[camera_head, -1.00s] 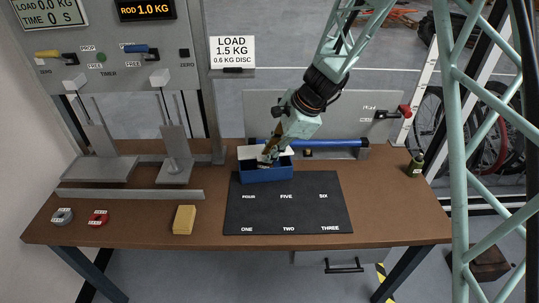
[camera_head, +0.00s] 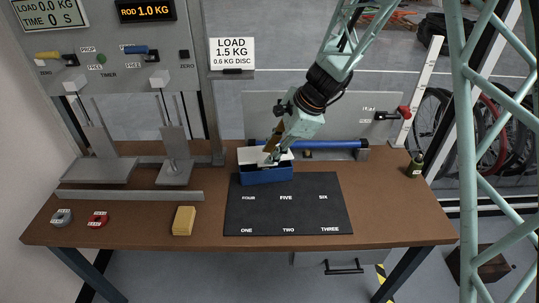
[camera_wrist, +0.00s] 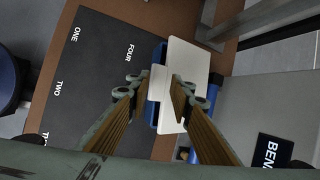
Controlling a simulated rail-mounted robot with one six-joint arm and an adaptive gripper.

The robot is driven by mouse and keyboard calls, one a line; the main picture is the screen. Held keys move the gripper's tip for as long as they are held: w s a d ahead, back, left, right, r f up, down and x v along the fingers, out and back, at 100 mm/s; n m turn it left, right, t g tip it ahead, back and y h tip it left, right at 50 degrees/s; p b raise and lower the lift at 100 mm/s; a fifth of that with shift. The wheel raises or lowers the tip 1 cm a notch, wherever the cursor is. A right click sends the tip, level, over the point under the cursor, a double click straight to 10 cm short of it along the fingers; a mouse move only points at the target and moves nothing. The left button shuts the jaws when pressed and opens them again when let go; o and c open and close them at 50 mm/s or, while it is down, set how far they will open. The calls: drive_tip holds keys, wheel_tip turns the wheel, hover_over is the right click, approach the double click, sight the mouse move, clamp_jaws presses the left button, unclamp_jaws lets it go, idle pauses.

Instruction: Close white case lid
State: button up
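The case (camera_head: 267,176) has a blue body and a white lid (camera_head: 251,157), and it stands at the back of the black mat. The lid is tilted above the body and covers part of the opening. In the wrist view the lid (camera_wrist: 190,62) is a white plate, with a strip of the blue body (camera_wrist: 153,108) beside it. My gripper (camera_head: 273,157) is over the case, at the lid. In the wrist view its two fingers (camera_wrist: 156,88) are apart, with a white tab of the lid in view between them. I cannot tell whether they touch it.
The black mat (camera_head: 290,212) with number labels is empty in front of the case. A blue bar (camera_head: 320,143) lies behind. A yellow block (camera_head: 184,220), a red disc (camera_head: 98,218) and a grey disc (camera_head: 62,216) lie left.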

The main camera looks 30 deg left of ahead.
drive_tip(key=v, duration=1)
drive_tip(key=shift+d+r, duration=0.2)
drive_tip(key=shift+r, duration=0.05)
clamp_jaws()
drive_tip(key=s+a+r+n+t+h+p, duration=0.1)
drive_tip(key=a+n+h+p, duration=0.3)
drive_tip(key=n+p, duration=1.2)
drive_tip(key=shift+s+a+r+n+t, duration=0.3)
drive_tip(key=shift+a+r+n+t, duration=0.35)
drive_tip(key=shift+a, duration=0.25)
